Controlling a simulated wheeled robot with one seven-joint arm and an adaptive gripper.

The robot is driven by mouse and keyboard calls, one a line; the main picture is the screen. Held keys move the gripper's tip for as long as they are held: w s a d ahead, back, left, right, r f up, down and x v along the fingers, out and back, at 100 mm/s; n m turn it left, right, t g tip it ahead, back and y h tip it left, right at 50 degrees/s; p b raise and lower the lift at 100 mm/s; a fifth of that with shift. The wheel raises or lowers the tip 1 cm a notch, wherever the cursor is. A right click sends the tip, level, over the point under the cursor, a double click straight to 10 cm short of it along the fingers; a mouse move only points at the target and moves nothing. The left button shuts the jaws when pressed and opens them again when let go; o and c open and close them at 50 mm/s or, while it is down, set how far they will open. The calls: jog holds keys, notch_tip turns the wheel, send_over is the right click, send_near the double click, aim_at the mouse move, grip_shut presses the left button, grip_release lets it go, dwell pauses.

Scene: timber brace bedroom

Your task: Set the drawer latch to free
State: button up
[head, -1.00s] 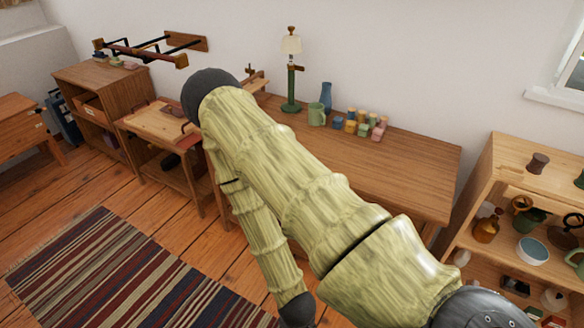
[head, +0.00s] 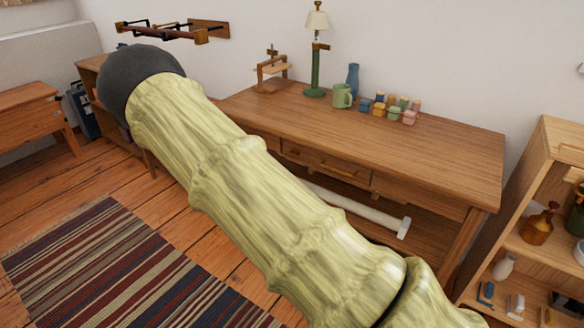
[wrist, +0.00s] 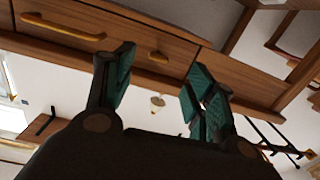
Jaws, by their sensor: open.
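The desk drawer (head: 318,163) is in the front of the wooden desk, with a long handle (head: 338,168). In the wrist view the scene is upside down; the yellow drawer handle (wrist: 62,27) is at upper left. A small yellow piece (wrist: 158,57), which looks like the drawer latch, sits on the wood to its right. Its setting is too small to tell. My gripper (wrist: 163,85) is open and empty, its two dark green fingers on either side of the small piece in the picture, apparently short of it. In the head view my arm hides the gripper.
An open shelf (head: 520,250) stands at right. A striped rug (head: 90,265) lies on the floor at left.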

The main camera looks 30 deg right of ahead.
aim_at(292, 155)
jog(key=shift+m+g+h, duration=0.3)
jog(key=shift+m, duration=0.3)
jog(key=x, duration=0.3)
jog(key=r+b+x, duration=0.1)
jog(key=x, duration=0.7)
jog(key=shift+w+a+r+b, duration=0.15)
jog(key=shift+w+r+b, duration=0.05)
jog(key=shift+w+b, duration=0.15)
jog(key=shift+c, duration=0.4)
jog(key=c, duration=0.9)
